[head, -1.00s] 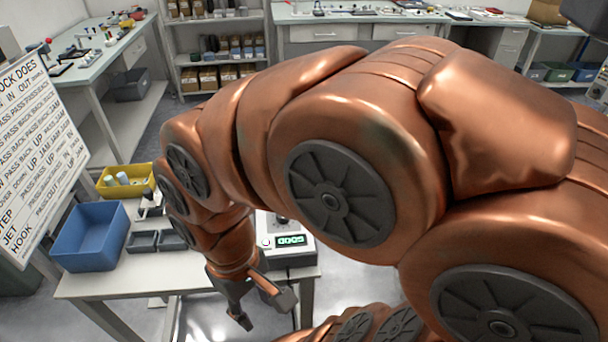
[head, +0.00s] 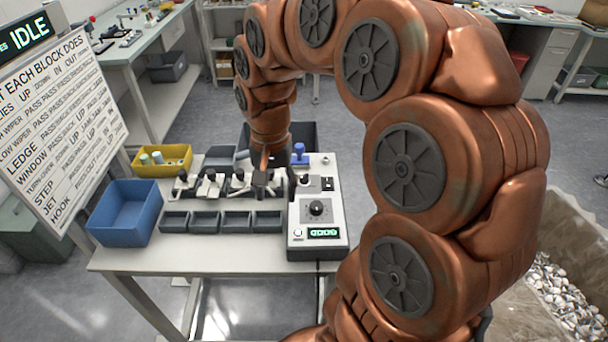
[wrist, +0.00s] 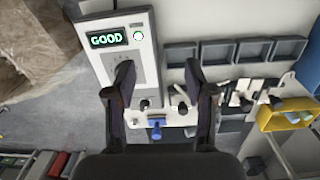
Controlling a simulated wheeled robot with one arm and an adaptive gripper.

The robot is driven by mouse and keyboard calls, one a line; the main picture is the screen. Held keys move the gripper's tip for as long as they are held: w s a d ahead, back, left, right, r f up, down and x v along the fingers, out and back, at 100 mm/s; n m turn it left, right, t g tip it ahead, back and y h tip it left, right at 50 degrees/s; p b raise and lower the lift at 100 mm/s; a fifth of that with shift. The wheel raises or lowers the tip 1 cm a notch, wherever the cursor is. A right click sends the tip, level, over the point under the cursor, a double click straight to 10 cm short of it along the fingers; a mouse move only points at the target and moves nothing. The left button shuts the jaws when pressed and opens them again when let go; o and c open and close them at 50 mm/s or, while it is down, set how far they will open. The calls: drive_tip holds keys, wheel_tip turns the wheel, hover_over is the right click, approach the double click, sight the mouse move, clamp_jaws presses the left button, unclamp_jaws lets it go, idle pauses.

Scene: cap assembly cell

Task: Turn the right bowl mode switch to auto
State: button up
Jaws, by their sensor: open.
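A white control box (head: 297,240) stands at the right end of the table, with a round black dial (head: 317,208), a small black switch (head: 327,184) above it and a lit green display (head: 324,232). I cannot tell which control is the right bowl mode switch, or read its setting. My gripper (head: 274,186) is open and empty, pointing down above the table just left of the box. In the wrist view my gripper (wrist: 159,70) has its fingers spread, one overlapping the box (wrist: 145,57); the box display (wrist: 107,39) reads GOOD.
A blue bin (head: 125,213) and a yellow bin (head: 162,160) stand at the left. A blue-topped part (head: 299,152) stands behind the box. A sign board (head: 75,120) leans at the left.

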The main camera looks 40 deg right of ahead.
drive_tip(key=w+d+f+m, duration=0.2)
drive_tip(key=w+d+m, duration=0.2)
drive_tip(key=w+d, duration=0.25)
drive_tip(key=m, duration=0.4)
hover_over(304, 175)
drive_tip(key=shift+s+a+f+t, duration=0.1)
drive_tip(key=shift+f+t, duration=0.05)
drive_tip(key=shift+f, duration=0.35)
drive_tip(key=shift+a+f+t, duration=0.1)
drive_tip(key=shift+f+t, duration=0.05)
drive_tip(key=shift+f, duration=0.35)
drive_tip(key=shift+d+f, duration=0.15)
drive_tip(key=shift+f, duration=0.1)
wheel_tip(304, 175, down, 7)
drive_tip(key=shift+f+p, duration=0.2)
drive_tip(key=shift+p, duration=0.55)
drive_tip(key=shift+c, duration=0.2)
clamp_jaws()
